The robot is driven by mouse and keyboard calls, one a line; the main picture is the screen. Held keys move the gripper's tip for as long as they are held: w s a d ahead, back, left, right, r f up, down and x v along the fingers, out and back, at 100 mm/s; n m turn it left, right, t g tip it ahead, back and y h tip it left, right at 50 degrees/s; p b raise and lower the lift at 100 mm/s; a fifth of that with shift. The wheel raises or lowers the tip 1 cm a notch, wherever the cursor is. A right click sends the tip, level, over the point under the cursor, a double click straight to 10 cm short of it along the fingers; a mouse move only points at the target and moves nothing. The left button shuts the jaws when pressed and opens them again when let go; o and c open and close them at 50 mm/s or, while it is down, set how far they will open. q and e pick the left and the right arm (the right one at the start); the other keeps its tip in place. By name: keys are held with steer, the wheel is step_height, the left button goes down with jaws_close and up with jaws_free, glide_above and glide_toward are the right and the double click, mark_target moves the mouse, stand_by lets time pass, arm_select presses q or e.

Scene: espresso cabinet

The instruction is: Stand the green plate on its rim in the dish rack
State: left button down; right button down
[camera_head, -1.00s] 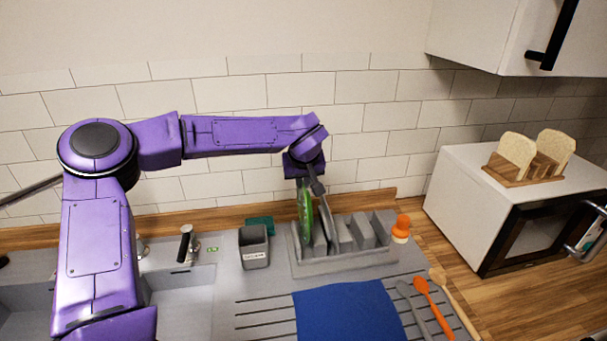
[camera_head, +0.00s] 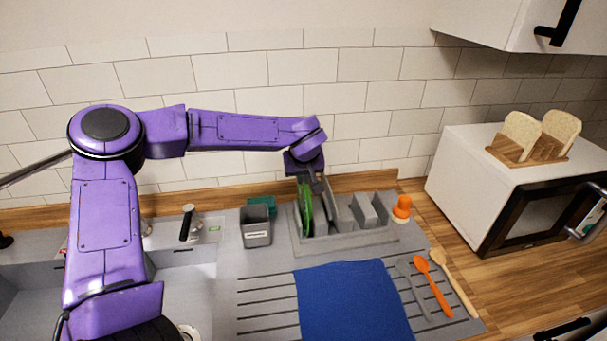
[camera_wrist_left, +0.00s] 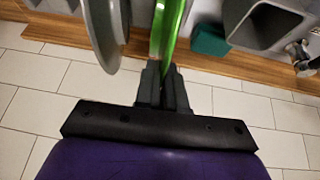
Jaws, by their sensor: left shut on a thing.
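The green plate (camera_head: 305,208) stands on edge at the left end of the grey dish rack (camera_head: 345,243). My left gripper (camera_head: 309,181) is above it, pointing down, shut on its upper rim. In the left wrist view the green plate (camera_wrist_left: 172,35) runs up from between the fingers of my left gripper (camera_wrist_left: 165,75). A grey plate (camera_wrist_left: 103,30) stands beside it there, apart from the fingers. Whether the green plate's lower rim touches the rack floor is hidden. My right gripper is out of view.
A grey caddy (camera_head: 256,228) and a teal block (camera_head: 262,203) stand left of the rack. An orange-topped brush (camera_head: 402,208) is at its right end. A blue cloth (camera_head: 352,300) and several utensils (camera_head: 436,285) lie in front. The tiled wall is close behind.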

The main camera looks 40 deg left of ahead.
arm_select(q)
steer(key=c, duration=1.1)
jaws_free()
steer(key=shift+c, duration=0.2)
steer(key=b+v, duration=0.2)
steer(key=v, duration=0.8)
steer(key=shift+r, duration=0.25)
steer(key=shift+s+d, duration=0.15)
